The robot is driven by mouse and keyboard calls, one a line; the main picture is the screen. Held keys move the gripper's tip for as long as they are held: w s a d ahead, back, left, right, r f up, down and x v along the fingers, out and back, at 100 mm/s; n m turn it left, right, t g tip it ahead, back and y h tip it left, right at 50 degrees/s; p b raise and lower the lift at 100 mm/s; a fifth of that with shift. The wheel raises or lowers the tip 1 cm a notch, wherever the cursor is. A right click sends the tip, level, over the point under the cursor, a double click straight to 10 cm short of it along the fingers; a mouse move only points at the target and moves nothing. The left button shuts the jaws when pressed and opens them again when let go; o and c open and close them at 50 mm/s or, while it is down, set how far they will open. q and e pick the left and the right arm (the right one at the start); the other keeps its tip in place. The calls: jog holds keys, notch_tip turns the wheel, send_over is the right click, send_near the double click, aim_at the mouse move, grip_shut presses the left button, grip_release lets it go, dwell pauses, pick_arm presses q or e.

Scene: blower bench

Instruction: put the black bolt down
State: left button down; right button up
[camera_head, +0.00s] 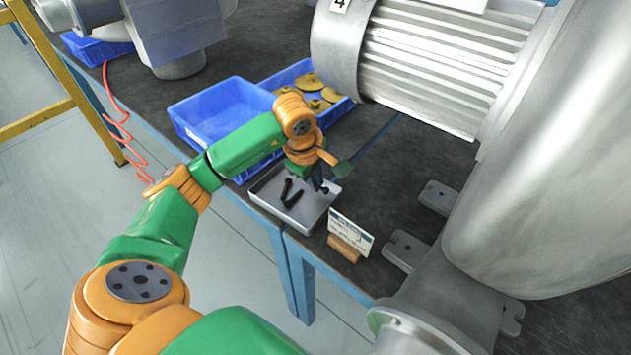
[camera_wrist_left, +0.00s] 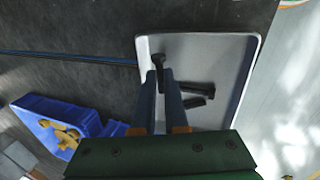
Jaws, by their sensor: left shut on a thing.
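My left gripper (camera_head: 316,176) is over the right part of a shallow light metal tray (camera_head: 307,222). In the left wrist view, its two fingers (camera_wrist_left: 162,82) are shut on a black bolt (camera_wrist_left: 157,59), with the bolt's head showing past the fingertips. The bolt is above or at the tray floor; I cannot tell if it touches. Other black bolts (camera_head: 287,190) lie in the tray to the left of the gripper. They also show in the left wrist view (camera_wrist_left: 197,88), right of the fingers. My right gripper is not in view.
An empty-looking blue bin (camera_head: 226,102) and a blue bin with brass-coloured parts (camera_head: 312,84) stand behind the tray. A small sign on a wooden block (camera_head: 345,249) stands in front. A large grey motor and blower housing (camera_head: 560,150) fills the right side.

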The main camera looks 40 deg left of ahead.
pick_arm(q)
jog(key=shift+f, duration=0.85)
jog(key=c, duration=1.2)
grip_release()
jog(key=shift+c, duration=0.2)
jog(key=shift+r, duration=0.35)
jog(key=v, duration=1.1)
jog(key=shift+s+r+p, duration=0.2)
jog(key=shift+r+p, duration=0.15)
jog(key=shift+a, duration=0.1)
